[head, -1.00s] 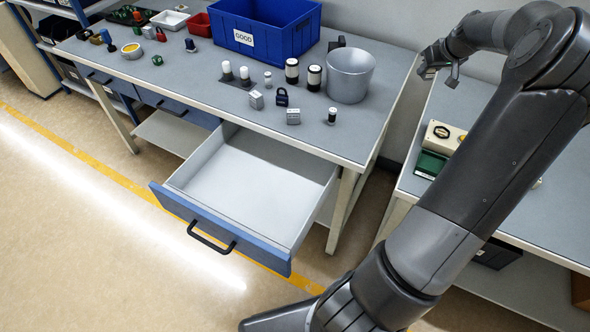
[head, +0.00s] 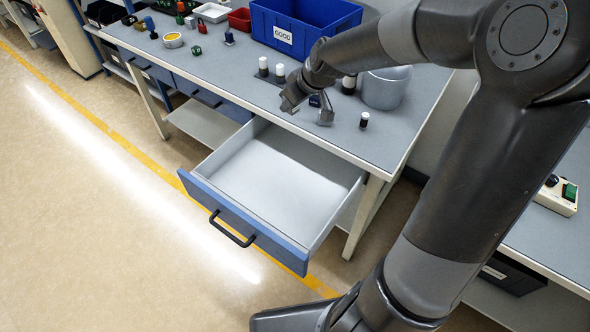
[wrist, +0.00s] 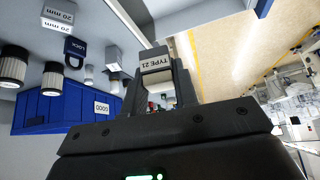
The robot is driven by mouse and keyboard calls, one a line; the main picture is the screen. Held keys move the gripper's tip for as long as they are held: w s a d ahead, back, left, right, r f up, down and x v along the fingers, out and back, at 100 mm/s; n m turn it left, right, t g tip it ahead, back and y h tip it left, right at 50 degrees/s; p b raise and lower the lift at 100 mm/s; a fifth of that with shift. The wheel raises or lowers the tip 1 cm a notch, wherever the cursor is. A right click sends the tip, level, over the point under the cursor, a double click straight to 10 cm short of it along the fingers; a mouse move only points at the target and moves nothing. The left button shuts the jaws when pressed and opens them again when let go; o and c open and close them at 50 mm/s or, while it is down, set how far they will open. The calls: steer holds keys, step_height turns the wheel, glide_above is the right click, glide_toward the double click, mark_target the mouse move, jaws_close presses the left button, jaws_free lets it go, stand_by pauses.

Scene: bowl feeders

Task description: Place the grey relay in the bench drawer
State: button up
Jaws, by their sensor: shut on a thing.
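The relay cannot be made out clearly in the head view. The bench drawer (head: 275,178) is pulled well out; its light inside looks empty. Its blue front with a black handle (head: 232,229) faces the floor area.
A blue "GOOD" bin (head: 300,38) stands at the back of the bench. The space over the drawer is clear.

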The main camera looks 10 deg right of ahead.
steer(key=s+a+f+n, duration=0.2)
steer(key=s+a, duration=0.3)
steer(key=a, duration=0.2)
step_height(320, 180, down, 17)
steer(key=a, duration=0.1)
steer(key=shift+g+y, duration=0.3)
steer(key=a+f, duration=0.2)
steer(key=a, duration=0.1)
steer(key=w+a+f, duration=0.1)
steer(key=a+f, duration=0.1)
steer(key=a, duration=0.2)
steer(key=w+a+f, duration=0.1)
steer(key=a+f, duration=0.1)
steer(key=a, duration=0.1)
steer(key=shift+w+a+f, duration=0.1)
steer(key=shift+a, duration=0.25)
steer(key=shift+f, duration=2)
steer(key=shift+f, duration=0.15)
steer(key=o, duration=1)
